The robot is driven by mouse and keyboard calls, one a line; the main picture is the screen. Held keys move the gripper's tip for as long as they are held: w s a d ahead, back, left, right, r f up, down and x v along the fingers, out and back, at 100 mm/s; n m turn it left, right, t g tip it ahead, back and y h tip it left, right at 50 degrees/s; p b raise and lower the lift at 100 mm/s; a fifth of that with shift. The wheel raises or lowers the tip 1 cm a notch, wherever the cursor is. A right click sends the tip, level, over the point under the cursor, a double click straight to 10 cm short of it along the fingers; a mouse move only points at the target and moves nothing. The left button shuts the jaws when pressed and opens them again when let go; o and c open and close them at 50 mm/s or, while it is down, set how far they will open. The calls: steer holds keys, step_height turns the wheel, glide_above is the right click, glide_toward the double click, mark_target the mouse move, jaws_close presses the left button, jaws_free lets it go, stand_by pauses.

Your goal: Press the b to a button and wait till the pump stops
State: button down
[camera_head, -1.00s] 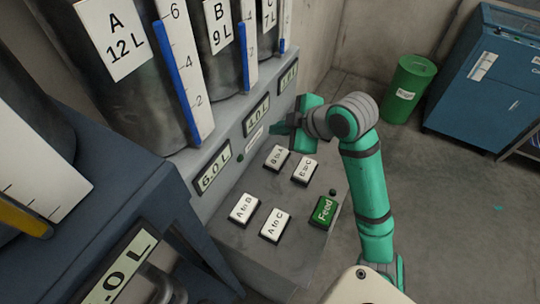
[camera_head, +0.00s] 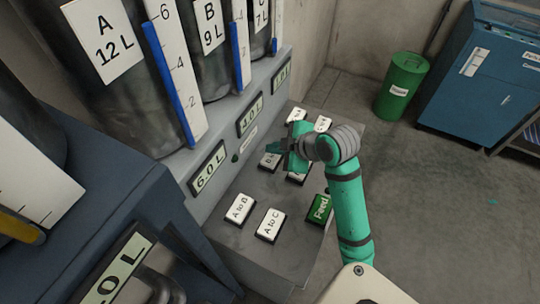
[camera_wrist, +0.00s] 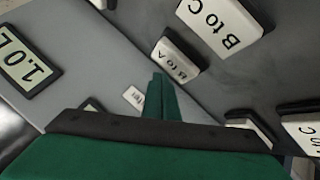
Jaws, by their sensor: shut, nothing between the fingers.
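The white "B to A" button (camera_wrist: 174,60) is on the grey panel. In the head view it is partly hidden behind my gripper, with its left end (camera_head: 266,160) showing. My gripper (camera_head: 273,148) is shut and empty, over the panel beside this button. In the wrist view the closed fingertips (camera_wrist: 158,76) appear just below the "B to A" label; I cannot tell whether they touch the button. The display under tank A (camera_head: 208,167) reads 6.0 L, and the one under tank B (camera_head: 250,115) seems to read 4.0 L. The pump itself is not identifiable.
Neighbouring buttons are "B to C" (camera_wrist: 222,24), "A to B" (camera_head: 239,209), "A to C" (camera_head: 270,225) and green "Feed" (camera_head: 319,208). Two more white buttons stand at the panel's back. A green bin (camera_head: 402,86) and blue cabinet (camera_head: 482,85) are farther off. Floor at right is open.

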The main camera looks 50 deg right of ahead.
steer(key=shift+s+d, duration=0.35)
steer(key=shift+s, duration=0.05)
steer(key=shift+w+a, duration=0.15)
steer(key=shift+w, duration=0.25)
stand_by(0.5)
steer(key=shift+a, duration=0.15)
steer(key=shift+s, duration=0.1)
steer(key=shift+s+d, duration=0.3)
steer(key=shift+d, duration=0.05)
steer(key=shift+a, duration=0.1)
steer(key=shift+w+a, duration=0.1)
steer(key=shift+w, duration=0.05)
